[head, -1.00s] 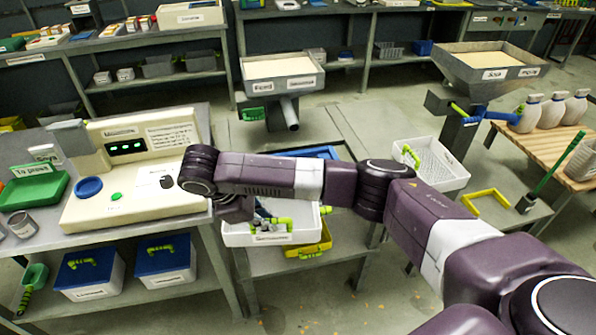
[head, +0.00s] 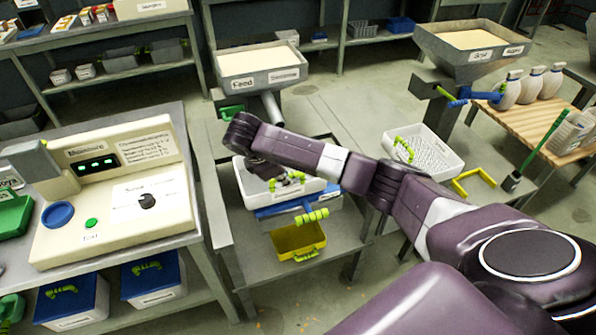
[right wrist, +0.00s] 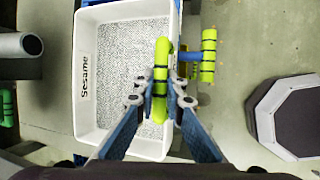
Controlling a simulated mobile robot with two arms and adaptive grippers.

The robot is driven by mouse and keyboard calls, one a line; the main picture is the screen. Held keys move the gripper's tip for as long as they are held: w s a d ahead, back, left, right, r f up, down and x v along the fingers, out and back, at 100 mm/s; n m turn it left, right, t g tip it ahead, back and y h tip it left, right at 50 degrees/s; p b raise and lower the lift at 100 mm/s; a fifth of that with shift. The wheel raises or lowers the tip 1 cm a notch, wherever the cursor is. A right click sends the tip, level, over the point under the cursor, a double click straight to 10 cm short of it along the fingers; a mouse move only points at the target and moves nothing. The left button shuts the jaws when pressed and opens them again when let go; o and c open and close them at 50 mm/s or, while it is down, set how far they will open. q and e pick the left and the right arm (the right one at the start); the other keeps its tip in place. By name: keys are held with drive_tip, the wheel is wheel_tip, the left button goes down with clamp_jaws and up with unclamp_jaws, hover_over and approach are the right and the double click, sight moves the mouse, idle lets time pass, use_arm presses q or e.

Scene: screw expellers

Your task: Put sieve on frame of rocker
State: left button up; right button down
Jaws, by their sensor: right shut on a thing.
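A white sieve (head: 250,205) with a speckled mesh is held over a blue tray-like part (head: 275,211) below the Feed hopper, probably the rocker. In the right wrist view the sieve (right wrist: 87,35) reads "Sesame". My right gripper (right wrist: 161,97) is shut on the sieve's green handle (right wrist: 161,68). In the head view this gripper (head: 272,180) is partly hidden by its own arm. The blue part has its own green handle (head: 312,216). Whether the sieve touches it I cannot tell. My left gripper is out of view.
A yellow tray (head: 300,240) sits below the blue part. The Feed hopper (head: 262,75) and its spout (head: 272,108) stand behind. Another white sieve (head: 440,160) and a yellow frame (head: 475,184) are to the right. The measuring machine (head: 110,190) is at left.

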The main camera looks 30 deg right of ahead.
drive_tip(key=d, duration=0.1)
drive_tip(key=w+d, duration=0.1)
drive_tip(key=d, duration=0.2)
drive_tip(key=shift+w+d+r, duration=0.1)
drive_tip(key=shift+w+d, duration=0.25)
drive_tip(key=shift+w+d+p, duration=0.15)
drive_tip(key=shift+d+p, duration=0.2)
drive_tip(key=shift+d, duration=0.15)
wheel_tip(320, 180, down, 3)
drive_tip(key=shift+r+p, duration=0.2)
drive_tip(key=shift+p, duration=0.1)
drive_tip(key=shift+f, duration=0.5)
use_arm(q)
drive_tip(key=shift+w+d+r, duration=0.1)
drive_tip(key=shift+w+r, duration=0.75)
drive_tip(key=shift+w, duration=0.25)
use_arm(e)
drive_tip(key=c, duration=2)
unclamp_jaws()
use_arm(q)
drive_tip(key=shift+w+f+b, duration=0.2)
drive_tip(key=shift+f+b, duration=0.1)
use_arm(e)
drive_tip(key=v, duration=1.2)
